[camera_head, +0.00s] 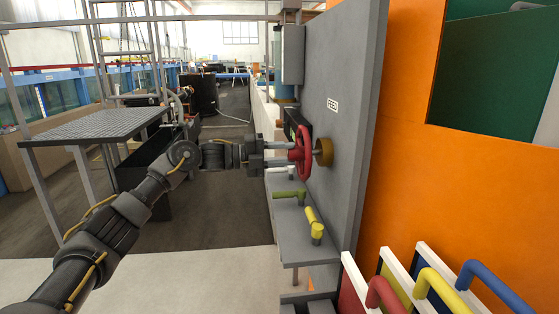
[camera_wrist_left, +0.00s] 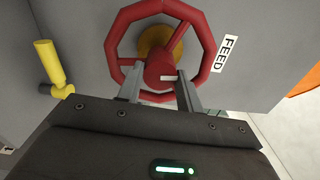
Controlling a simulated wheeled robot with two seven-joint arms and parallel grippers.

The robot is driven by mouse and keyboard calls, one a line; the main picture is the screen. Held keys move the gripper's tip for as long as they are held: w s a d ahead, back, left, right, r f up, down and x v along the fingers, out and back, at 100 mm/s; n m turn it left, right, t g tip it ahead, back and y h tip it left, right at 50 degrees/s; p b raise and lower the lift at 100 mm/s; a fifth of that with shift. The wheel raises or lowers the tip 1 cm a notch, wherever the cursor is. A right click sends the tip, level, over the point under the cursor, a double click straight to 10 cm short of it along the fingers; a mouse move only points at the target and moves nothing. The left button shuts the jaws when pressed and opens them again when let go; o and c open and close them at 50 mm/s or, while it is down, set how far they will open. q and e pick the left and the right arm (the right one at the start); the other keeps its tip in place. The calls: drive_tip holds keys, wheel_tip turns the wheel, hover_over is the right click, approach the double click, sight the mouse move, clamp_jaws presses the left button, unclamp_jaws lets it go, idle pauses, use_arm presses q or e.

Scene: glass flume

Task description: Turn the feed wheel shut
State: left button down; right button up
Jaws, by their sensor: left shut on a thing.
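The red feed wheel (camera_head: 303,157) stands on a shaft out of the grey panel (camera_head: 350,110), in front of a brass-coloured collar (camera_head: 323,152). A "FEED" label (camera_head: 333,105) is on the panel above it. My left gripper (camera_head: 289,153) reaches the wheel from the left in the head view. In the left wrist view its two fingers (camera_wrist_left: 160,88) are on either side of the red hub of the feed wheel (camera_wrist_left: 206,38), shut on it. A white mark shows on the hub. My right gripper is not in view.
Below the wheel are a white handle (camera_head: 281,172), a green handle (camera_head: 290,194) and a yellow handle (camera_head: 314,222) by a grey ledge (camera_head: 290,240). An orange wall (camera_head: 400,180) and coloured handles stand at right. A grated table (camera_head: 95,126) is at left; open floor lies between.

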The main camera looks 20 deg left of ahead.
use_arm(q)
drive_tip(key=shift+f+m+b, duration=0.1)
drive_tip(key=shift+m+b, duration=0.2)
drive_tip(key=shift+m, duration=0.5)
drive_tip(key=c, duration=0.9)
unclamp_jaws()
drive_tip(key=shift+c, duration=0.2)
drive_tip(key=b+v, duration=0.2)
drive_tip(key=v, duration=0.9)
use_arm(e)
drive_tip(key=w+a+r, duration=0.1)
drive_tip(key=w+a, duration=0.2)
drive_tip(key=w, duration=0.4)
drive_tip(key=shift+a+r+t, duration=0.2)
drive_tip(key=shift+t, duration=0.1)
